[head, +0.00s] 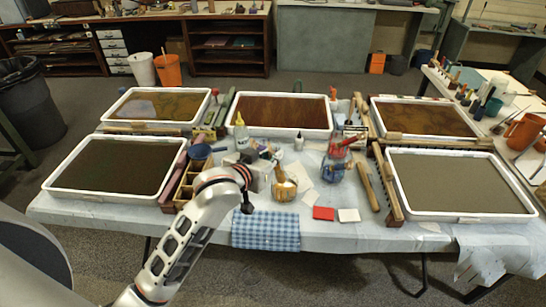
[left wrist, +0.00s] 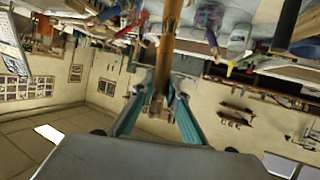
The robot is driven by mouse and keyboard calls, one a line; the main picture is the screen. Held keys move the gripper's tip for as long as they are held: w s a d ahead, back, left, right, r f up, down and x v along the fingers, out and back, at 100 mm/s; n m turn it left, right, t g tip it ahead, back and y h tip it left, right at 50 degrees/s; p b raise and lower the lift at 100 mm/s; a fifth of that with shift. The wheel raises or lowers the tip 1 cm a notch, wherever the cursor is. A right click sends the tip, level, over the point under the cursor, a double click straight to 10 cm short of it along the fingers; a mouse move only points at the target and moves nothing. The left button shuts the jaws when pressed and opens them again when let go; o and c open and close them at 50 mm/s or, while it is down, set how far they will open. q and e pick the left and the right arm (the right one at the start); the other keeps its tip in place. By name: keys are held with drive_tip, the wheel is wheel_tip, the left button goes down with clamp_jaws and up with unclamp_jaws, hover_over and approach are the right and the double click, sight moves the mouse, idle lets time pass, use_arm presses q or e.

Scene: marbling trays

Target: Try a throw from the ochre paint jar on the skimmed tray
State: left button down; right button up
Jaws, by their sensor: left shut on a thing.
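My left gripper (head: 266,173) is above the near middle of the table, just left of a glass jar with ochre paint (head: 285,191). In the left wrist view the left gripper's teal fingers (left wrist: 160,100) are shut on a brown wooden handle (left wrist: 165,55). The handle's far end is hard to make out, and I cannot tell whether it is in the jar. The front right tray (head: 460,185) holds a plain, even grey-olive surface. The front left tray (head: 65,188) is dark and also plain. No mark shows which is skimmed. My right gripper is out of view.
Three back trays hold patterned or reddish surfaces: left (head: 121,97), middle (head: 330,113) and right (head: 373,105).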

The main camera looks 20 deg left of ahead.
use_arm(q)
drive_tip(key=shift+r, duration=0.1)
idle(0.5)
drive_tip(key=shift+r, duration=1.9)
